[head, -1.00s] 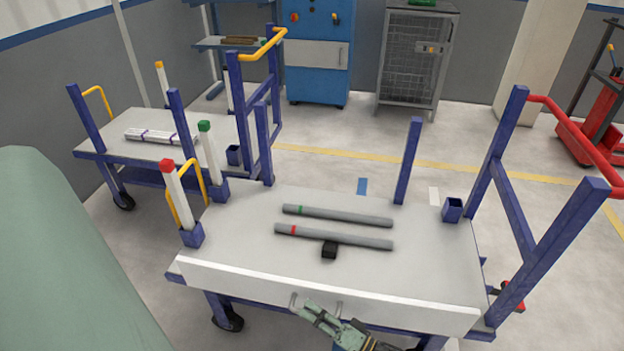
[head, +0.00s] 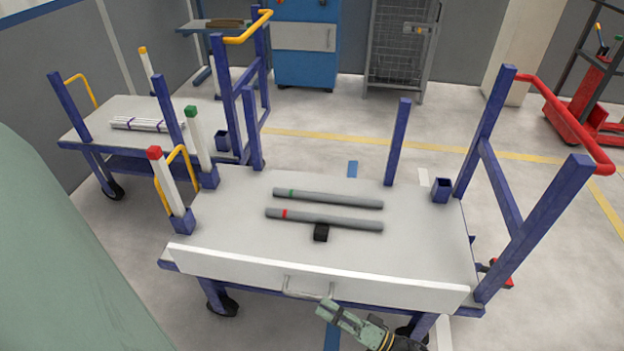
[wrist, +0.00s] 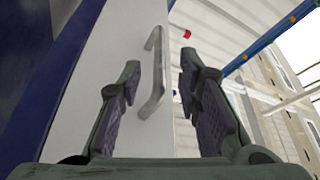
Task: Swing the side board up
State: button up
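The side board (head: 230,266) is a long white panel along the near edge of the cart. I cannot tell exactly how far it is tilted. A grey metal handle (head: 290,291) is fixed near its middle, on its lower part. My gripper (head: 326,309) is at the right end of this handle, low in front of the board. In the wrist view, my gripper (wrist: 158,62) is open, with its two fingers apart. The handle (wrist: 158,85) shows in the gap between the fingers, and the white board (wrist: 110,60) lies behind it. No grip on the handle shows.
A second cart (head: 95,125) is behind left.

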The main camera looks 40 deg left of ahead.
jog(key=v, duration=0.5)
dwell(0.5)
